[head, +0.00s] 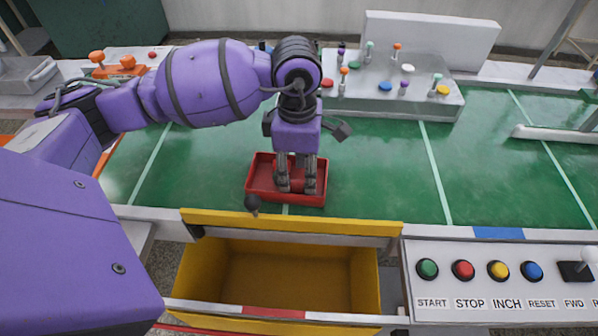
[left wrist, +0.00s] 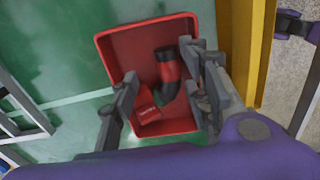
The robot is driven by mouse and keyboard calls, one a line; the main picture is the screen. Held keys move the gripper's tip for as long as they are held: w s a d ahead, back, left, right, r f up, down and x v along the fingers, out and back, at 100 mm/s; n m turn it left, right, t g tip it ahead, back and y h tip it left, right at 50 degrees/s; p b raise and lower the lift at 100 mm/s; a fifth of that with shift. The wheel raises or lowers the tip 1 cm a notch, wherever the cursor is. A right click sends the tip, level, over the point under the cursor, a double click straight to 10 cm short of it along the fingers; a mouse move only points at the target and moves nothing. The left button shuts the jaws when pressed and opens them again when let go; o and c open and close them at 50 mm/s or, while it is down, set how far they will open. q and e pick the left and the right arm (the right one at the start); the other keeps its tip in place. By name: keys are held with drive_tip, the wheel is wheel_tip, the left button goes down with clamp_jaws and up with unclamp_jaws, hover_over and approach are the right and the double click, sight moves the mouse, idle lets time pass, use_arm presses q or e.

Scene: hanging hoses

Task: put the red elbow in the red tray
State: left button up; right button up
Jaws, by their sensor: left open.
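The red tray (head: 259,192) lies on the green belt, just behind the yellow drawer. It also shows in the left wrist view (left wrist: 112,60). The red elbow (left wrist: 168,71), a curved piece with dark parts, lies inside the tray. A red part with pale lettering (left wrist: 146,112) is by its lower end; I cannot tell whether it is the same piece. My left gripper (head: 297,187) points down over the tray with its fingers open and apart. In the left wrist view its fingers (left wrist: 158,85) stand either side of the elbow. In the head view the fingers hide most of the elbow. My right gripper is not seen.
An open yellow drawer (head: 275,278) is in front of the tray. A button panel (head: 500,300) is at front right. A grey board with coloured knobs (head: 392,98) stands behind, and orange knobs (head: 119,68) are at back left. The green belt (head: 375,165) is clear right of the tray.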

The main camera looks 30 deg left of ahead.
use_arm(q)
wheel_tip(320, 180, up, 18)
drive_tip(key=p, duration=0.4)
drive_tip(key=shift+f, duration=0.2)
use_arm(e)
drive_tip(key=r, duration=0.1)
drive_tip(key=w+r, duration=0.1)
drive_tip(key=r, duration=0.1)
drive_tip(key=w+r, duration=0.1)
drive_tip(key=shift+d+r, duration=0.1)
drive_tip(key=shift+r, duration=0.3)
use_arm(q)
drive_tip(key=shift+a, duration=0.1)
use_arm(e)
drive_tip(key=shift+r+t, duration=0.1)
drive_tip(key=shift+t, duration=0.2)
